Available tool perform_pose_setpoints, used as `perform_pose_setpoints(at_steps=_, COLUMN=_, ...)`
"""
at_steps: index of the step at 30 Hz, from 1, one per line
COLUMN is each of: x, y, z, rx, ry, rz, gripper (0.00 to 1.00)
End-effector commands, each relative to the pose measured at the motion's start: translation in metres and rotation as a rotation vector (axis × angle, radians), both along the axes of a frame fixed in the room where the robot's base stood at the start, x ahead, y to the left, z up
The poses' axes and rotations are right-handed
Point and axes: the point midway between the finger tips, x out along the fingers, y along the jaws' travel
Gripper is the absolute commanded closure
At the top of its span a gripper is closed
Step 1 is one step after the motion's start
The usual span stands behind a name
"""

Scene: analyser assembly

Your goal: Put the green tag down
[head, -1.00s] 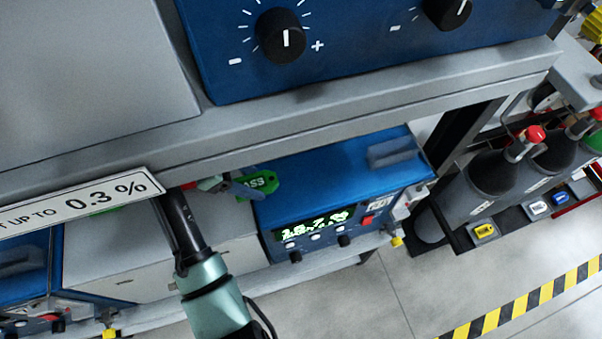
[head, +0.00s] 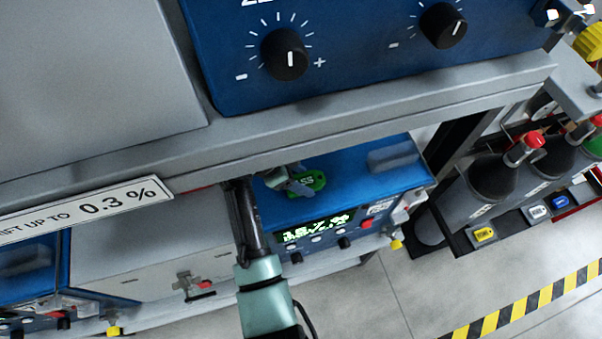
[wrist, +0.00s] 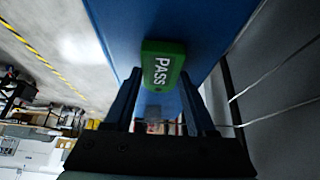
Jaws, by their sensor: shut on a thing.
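The green tag (wrist: 162,66), marked PASS, is between the fingers of my gripper (wrist: 158,92) in the wrist view. My gripper is shut on it. In the head view the green tag (head: 306,184) shows at the tips of my gripper (head: 290,180), over the top of the lower blue analyser (head: 345,172). The shelf edge and my arm partly hide the gripper there. I cannot tell whether the tag touches the analyser's top. The blue surface also fills the middle of the wrist view (wrist: 155,25).
A grey shelf (head: 400,100) with a large blue unit (head: 360,45) overhangs my arm. A grey box (head: 150,235) stands left of the lower analyser. Gas cylinders (head: 485,180) stand at the right. The floor at lower right is clear, with a striped line (head: 520,310).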

Motion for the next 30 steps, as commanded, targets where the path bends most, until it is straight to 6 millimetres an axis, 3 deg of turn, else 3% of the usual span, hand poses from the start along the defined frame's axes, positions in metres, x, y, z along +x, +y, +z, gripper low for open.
perform_pose_setpoints(at_steps=6, x=0.0001, y=0.0002, z=-0.0041, rx=0.0, ry=0.0, rz=0.0, gripper=0.98)
perform_pose_setpoints(at_steps=7, x=0.0001, y=0.0003, z=-0.004, rx=0.0, ry=0.0, rz=0.001, gripper=0.42)
perform_pose_setpoints(at_steps=12, x=0.0, y=0.0003, z=-0.003, rx=0.0, ry=0.0, rz=0.001, gripper=0.14)
perform_pose_setpoints(at_steps=30, x=0.0001, y=0.0038, z=0.0048, rx=0.0, ry=-0.002, rz=0.002, gripper=0.14)
